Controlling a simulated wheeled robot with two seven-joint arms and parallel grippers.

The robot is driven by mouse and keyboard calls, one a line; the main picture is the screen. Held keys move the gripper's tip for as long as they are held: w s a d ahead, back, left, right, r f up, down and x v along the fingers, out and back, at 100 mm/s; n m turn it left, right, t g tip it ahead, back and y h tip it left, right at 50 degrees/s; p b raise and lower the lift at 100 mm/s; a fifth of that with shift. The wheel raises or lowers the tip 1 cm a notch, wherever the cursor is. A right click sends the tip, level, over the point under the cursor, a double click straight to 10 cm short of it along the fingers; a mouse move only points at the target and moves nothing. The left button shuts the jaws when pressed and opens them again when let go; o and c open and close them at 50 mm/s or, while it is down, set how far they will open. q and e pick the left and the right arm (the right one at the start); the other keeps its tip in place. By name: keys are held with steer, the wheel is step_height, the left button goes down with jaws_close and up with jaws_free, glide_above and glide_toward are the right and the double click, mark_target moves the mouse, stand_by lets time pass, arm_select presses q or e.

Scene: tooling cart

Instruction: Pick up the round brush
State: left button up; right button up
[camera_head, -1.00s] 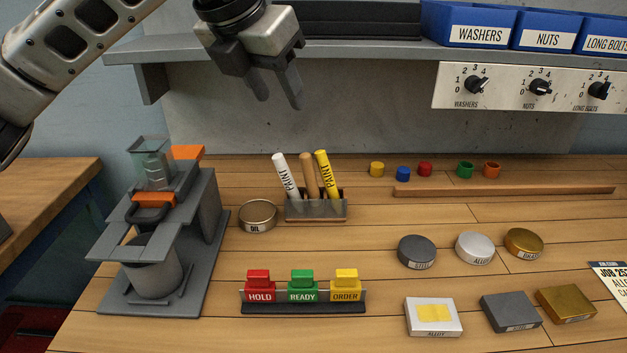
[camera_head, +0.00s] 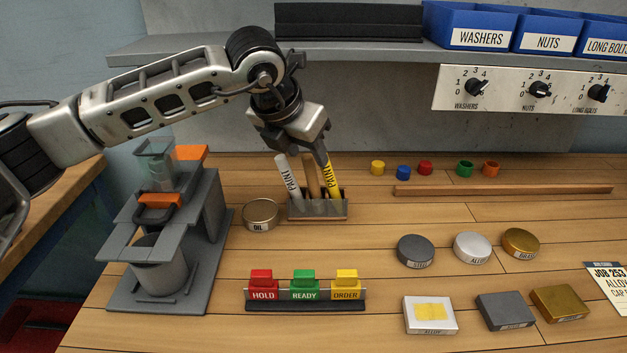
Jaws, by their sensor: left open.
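A plain wooden handle (camera_head: 313,180), which looks like the round brush, stands upright in a small grey holder (camera_head: 318,209). Its lower end is hidden in the holder, and my gripper covers its top. A white paint marker (camera_head: 287,178) leans to its left and a yellow paint marker (camera_head: 332,182) stands to its right. My left gripper (camera_head: 308,153) is open, pointing down at the tops of these sticks. One finger overlaps the yellow marker's top in the picture. I cannot tell whether the fingers touch anything. My right gripper is not in view.
An oil tin (camera_head: 261,215) sits close left of the holder, with a grey dispenser stand (camera_head: 203,235) farther left. HOLD, READY and ORDER blocks (camera_head: 304,290) stand in front. A shelf (camera_head: 370,48) juts out above.

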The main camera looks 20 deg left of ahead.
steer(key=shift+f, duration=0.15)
arm_select(q)
jaws_close()
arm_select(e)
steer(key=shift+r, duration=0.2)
